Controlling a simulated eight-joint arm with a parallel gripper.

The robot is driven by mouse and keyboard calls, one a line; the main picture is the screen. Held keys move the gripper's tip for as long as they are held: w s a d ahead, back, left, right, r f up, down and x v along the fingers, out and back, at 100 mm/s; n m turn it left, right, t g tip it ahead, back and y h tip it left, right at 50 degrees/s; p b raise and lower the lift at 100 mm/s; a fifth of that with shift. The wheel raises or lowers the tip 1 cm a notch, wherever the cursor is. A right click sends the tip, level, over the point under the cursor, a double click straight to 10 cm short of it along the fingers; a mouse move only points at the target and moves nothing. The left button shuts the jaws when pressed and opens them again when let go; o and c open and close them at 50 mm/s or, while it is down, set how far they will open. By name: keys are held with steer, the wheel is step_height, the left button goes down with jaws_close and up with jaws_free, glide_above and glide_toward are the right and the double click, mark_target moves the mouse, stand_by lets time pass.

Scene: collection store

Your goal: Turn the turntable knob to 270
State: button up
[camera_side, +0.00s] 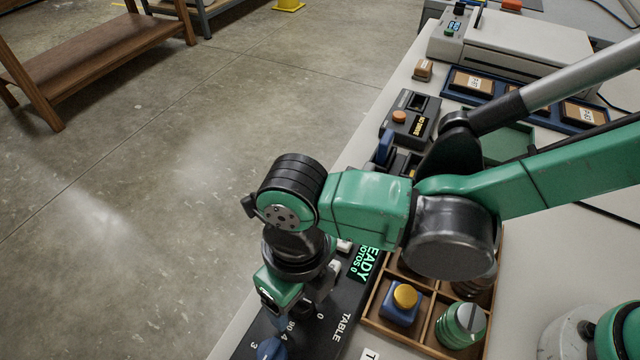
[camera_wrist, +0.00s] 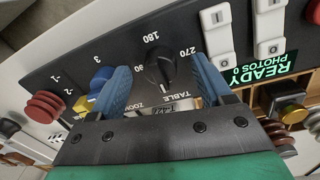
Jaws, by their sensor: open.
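The turntable knob (camera_wrist: 160,68) is black and round, on a dark control panel (camera_wrist: 70,62), marked 180 and 270 around it and TABLE below. A pale mark shows on its lower part in the wrist view; I cannot tell its exact setting. My gripper (camera_wrist: 158,66) is open, with one blue finger on each side of the knob. Gaps show between fingers and knob, so they look apart from it.
A blue knob (camera_wrist: 101,75) sits close to the left finger. White switches (camera_wrist: 219,36) and a green READY PHOTOS 0 display (camera_wrist: 268,68) lie to the right. A wooden divided tray (camera_side: 388,331) with jars is beside the panel.

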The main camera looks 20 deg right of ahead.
steer(key=shift+f, duration=0.4)
jaws_close()
